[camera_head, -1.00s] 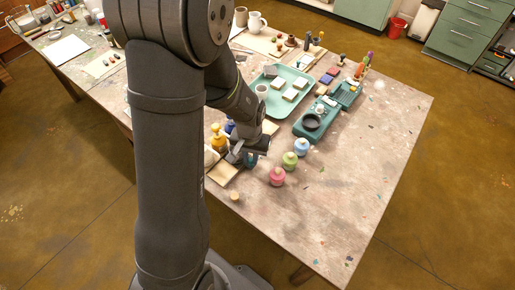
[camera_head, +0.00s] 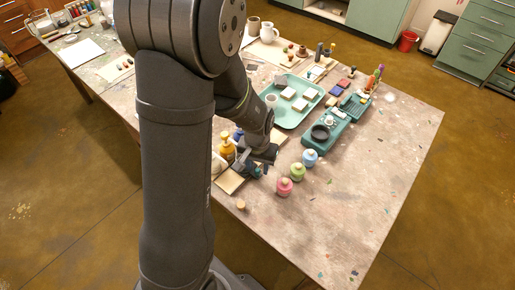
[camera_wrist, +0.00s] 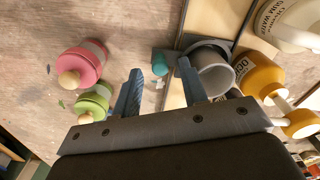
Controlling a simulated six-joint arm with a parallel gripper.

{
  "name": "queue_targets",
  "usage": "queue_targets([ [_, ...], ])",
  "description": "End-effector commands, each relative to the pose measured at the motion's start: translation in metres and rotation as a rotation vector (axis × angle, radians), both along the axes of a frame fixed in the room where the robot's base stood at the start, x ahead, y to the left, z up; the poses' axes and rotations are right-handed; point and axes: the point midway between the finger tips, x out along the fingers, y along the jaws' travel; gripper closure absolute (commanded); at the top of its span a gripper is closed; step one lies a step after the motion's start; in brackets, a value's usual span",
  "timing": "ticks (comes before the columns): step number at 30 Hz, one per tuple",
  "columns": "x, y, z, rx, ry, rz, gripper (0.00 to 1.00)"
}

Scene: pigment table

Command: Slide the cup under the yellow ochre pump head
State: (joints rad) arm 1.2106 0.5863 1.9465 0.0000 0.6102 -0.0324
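The yellow ochre pump bottle (camera_wrist: 262,76) lies at the right of the wrist view, its pump head (camera_wrist: 300,124) toward the lower right. It also shows in the head view (camera_head: 227,150), left of my gripper (camera_head: 258,168). A pale grey cup (camera_wrist: 217,76) is beside the bottle in the wrist view, its inside partly visible. In the head view my arm hides the cup.
Pink (camera_head: 284,187), green (camera_head: 294,169) and blue (camera_head: 310,157) bottles stand right of my gripper. A white bottle (camera_wrist: 286,22) is beyond the ochre one. A small teal object (camera_wrist: 160,61) shows between the fingers. A green tray (camera_head: 288,115) lies farther back. The table's front right is clear.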

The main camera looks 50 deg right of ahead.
Motion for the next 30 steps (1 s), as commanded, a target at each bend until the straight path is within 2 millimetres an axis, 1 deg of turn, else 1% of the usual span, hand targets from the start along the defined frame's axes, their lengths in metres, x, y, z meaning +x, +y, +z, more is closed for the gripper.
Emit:
queue_targets([
  [5,0.000,-0.001,0.027,-0.006,-0.002,0.000,0.61],
  [21,0.000,-0.001,0.138,-0.006,-0.002,0.000,0.61],
  [25,0.000,-0.001,0.156,-0.004,-0.002,0.000,0.61],
  [30,0.000,0.000,0.166,-0.002,-0.001,0.000,0.61],
])
